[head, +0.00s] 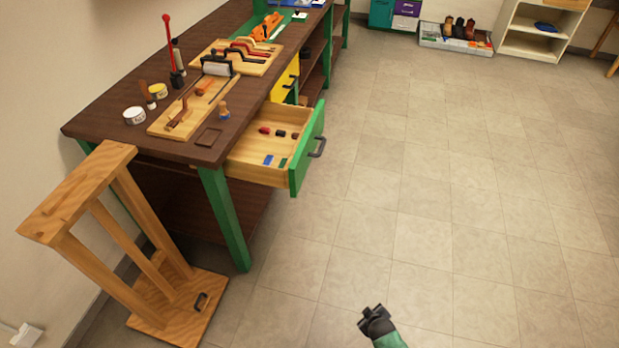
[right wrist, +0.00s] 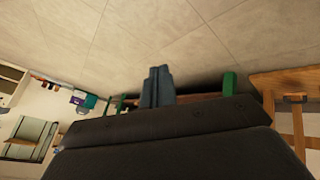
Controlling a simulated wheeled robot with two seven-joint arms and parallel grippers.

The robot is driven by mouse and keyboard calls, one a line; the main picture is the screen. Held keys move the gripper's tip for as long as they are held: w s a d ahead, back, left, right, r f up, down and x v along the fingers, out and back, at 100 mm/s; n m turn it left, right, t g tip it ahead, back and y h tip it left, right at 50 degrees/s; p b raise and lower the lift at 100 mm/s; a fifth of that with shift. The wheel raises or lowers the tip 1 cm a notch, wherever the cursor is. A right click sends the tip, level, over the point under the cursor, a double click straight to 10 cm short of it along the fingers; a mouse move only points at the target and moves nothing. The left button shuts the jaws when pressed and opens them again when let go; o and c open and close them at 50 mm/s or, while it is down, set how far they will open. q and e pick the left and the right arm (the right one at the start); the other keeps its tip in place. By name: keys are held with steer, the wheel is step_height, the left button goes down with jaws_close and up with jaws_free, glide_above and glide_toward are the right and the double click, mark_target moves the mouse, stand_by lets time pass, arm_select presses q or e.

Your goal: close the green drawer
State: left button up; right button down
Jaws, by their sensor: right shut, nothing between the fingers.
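The green drawer (head: 307,150) stands pulled out from the right side of the dark brown workbench. Its green front has a dark handle (head: 318,147), and its wooden inside holds several small red, dark, blue and green items. My right gripper (head: 372,314) is over the floor near the bottom of the head view, well apart from the drawer. Its fingers (right wrist: 157,72) show together and empty in the right wrist view. My left gripper is not in view.
The workbench (head: 100,118) carries tools, jars and wooden boards. A yellow drawer front (head: 285,80) sits beyond the green drawer. A wooden stand (head: 75,195) is at the bench's near end. The tiled floor (head: 430,180) right of the drawer is clear.

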steer(key=w+a+r+n+t+y+b, duration=0.1)
steer(key=w+r+n+t+b, duration=0.2)
steer(key=w, duration=0.6)
steer(key=w+r+n+t+y+b, duration=0.1)
steer(key=w+r+n+t, duration=0.1)
steer(key=w+r+n, duration=0.55)
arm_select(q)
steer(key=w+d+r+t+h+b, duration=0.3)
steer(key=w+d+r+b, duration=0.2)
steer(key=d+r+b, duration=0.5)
arm_select(e)
steer(key=n+g+y+b, duration=0.2)
steer(key=n+g+y, duration=0.95)
steer(key=n, duration=2.05)
glide_toward(301, 174)
steer(key=a+f+t+y+p, duration=0.2)
steer(key=a, duration=0.1)
steer(key=s+a+t+y, duration=0.1)
steer(key=a+t, duration=0.1)
steer(key=shift+a+f+p, duration=0.15)
steer(key=shift+f+p, duration=0.25)
steer(key=shift+w+a+f, duration=0.1)
steer(key=shift+a, duration=0.5)
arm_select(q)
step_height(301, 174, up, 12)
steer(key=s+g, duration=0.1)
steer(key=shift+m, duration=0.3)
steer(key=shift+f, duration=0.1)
